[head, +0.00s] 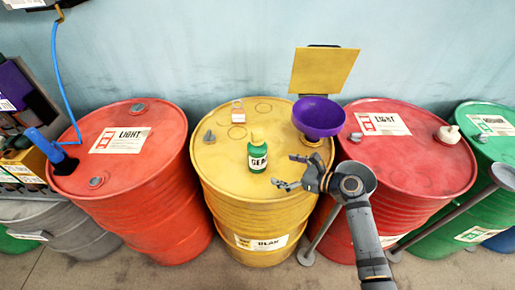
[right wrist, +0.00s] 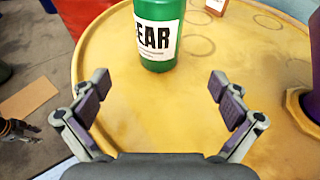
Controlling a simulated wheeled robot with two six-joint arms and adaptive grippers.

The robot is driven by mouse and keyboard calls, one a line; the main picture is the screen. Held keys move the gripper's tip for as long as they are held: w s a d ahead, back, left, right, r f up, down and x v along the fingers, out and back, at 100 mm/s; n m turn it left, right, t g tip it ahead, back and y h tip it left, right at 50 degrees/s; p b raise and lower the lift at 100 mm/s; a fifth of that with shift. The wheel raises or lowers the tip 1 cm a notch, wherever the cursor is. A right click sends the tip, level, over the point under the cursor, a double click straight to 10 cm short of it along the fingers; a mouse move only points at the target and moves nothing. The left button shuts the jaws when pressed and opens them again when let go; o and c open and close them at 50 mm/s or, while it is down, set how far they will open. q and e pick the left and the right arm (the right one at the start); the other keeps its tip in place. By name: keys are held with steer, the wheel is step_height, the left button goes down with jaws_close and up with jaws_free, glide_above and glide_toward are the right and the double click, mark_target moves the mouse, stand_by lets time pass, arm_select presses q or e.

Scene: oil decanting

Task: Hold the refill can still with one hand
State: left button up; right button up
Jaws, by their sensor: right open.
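The refill can is a small green bottle (head: 258,157) with a yellow cap and a white label, upright on the yellow drum's lid (head: 215,172). My right gripper (head: 284,170) is open and empty, just right of the can and apart from it. In the right wrist view the can (right wrist: 160,38) stands ahead, beyond and between the open fingertips (right wrist: 159,88); its top is cut off. A dark jointed part, likely my left gripper (right wrist: 16,129), shows at the left edge of the right wrist view, too small to judge.
A purple funnel (head: 318,116) sits at the drum's back right, before a raised yellow panel (head: 323,71). A grey plug (head: 209,136) and a tagged padlock-like item (head: 238,114) lie on the lid. Red drums (head: 125,170) (head: 420,165) flank it.

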mark_target(265, 163)
steer(key=b+x, duration=0.1)
steer(key=x, duration=0.1)
steer(key=b+x, duration=0.1)
steer(key=x, duration=0.1)
steer(key=shift+s+f+b, duration=0.15)
steer(key=shift+f+b, duration=0.1)
steer(key=shift+b, duration=0.15)
steer(key=shift+b+x, duration=0.45)
steer(key=shift+x, duration=0.35)
steer(key=shift+r+p+x, duration=0.1)
steer(key=shift+p+x, duration=0.05)
steer(key=shift+x, duration=0.45)
steer(key=shift+r+p+x, duration=0.15)
steer(key=shift+x, duration=0.4)
steer(key=shift+w+a+f, duration=0.15)
steer(key=shift+w+a, duration=0.15)
steer(key=shift+w, duration=0.05)
steer(key=shift+w+a+f, duration=0.2)
steer(key=shift+w+a, duration=0.05)
steer(key=shift+a, duration=0.15)
arm_select(q)
steer(key=f, duration=0.3)
steer(key=shift+s+f, duration=0.2)
steer(key=shift+f, duration=0.05)
steer(key=shift+s, duration=0.1)
